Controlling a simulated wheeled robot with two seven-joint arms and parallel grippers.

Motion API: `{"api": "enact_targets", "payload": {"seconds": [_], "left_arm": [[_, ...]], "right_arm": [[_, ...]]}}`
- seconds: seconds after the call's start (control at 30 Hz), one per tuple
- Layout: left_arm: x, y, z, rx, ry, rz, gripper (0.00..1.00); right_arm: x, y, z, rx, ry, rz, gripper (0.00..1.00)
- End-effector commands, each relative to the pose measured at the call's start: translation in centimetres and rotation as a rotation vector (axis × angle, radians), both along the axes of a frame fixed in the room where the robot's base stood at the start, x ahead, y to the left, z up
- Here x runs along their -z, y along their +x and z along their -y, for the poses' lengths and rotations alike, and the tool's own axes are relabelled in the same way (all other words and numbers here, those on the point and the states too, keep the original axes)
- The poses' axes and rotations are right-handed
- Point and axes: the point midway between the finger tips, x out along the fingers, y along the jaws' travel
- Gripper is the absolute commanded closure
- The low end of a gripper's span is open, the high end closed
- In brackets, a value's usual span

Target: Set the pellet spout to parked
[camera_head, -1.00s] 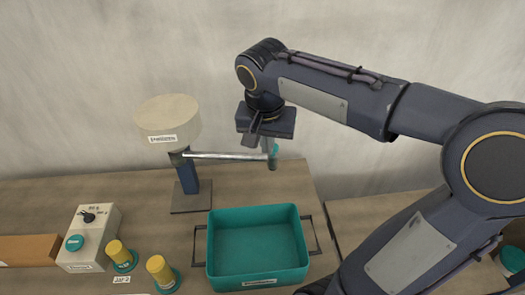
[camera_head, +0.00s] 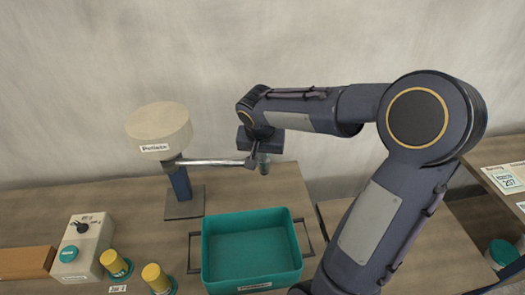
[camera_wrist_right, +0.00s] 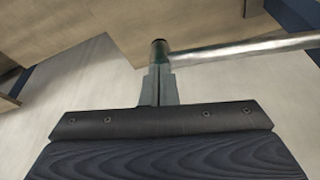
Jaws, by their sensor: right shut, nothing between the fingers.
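The pellet hopper (camera_head: 158,128), a cream drum labelled Pellets, stands on a blue post at the left. Its spout (camera_head: 210,163), a thin metal tube, points right across the back of the bench, with its short down-turned end (camera_head: 264,166) behind the teal tray. My right gripper (camera_head: 254,156) is at the spout's outer end, close to it. In the right wrist view the shut fingers (camera_wrist_right: 158,84) are empty, next to the spout tube (camera_wrist_right: 245,47) and its dark end; I cannot tell whether they touch. My left gripper is not in view.
The teal tray (camera_head: 252,285) with side handles sits below the spout. A control box (camera_head: 84,246), yellow-topped pieces (camera_head: 154,278) and a brown block (camera_head: 27,262) are at the front left. Another bench with cards (camera_head: 505,178) is at the right.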

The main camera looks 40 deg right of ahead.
Motion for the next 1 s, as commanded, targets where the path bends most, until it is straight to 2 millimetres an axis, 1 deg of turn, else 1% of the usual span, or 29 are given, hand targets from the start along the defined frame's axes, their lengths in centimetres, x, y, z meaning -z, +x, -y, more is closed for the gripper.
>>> {"api": "enact_targets", "payload": {"seconds": [0.1,0.4,0.47,0.6,0.7,1.0], "left_arm": [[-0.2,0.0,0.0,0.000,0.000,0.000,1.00],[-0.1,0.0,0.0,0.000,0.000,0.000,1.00],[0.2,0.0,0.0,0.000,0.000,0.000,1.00],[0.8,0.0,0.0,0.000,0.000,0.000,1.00],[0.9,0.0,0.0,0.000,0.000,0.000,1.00],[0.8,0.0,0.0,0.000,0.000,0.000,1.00]], "right_arm": [[0.1,0.3,0.3,0.000,0.000,-0.001,1.00],[0.1,0.3,0.3,0.000,0.000,0.000,1.00],[0.2,0.7,0.7,0.000,0.000,0.000,1.00],[0.3,2.5,2.1,0.002,0.001,0.001,1.00],[0.2,3.4,2.8,0.000,-0.001,-0.001,1.00],[-0.1,3.7,3.1,0.000,-0.004,0.007,1.00]]}}
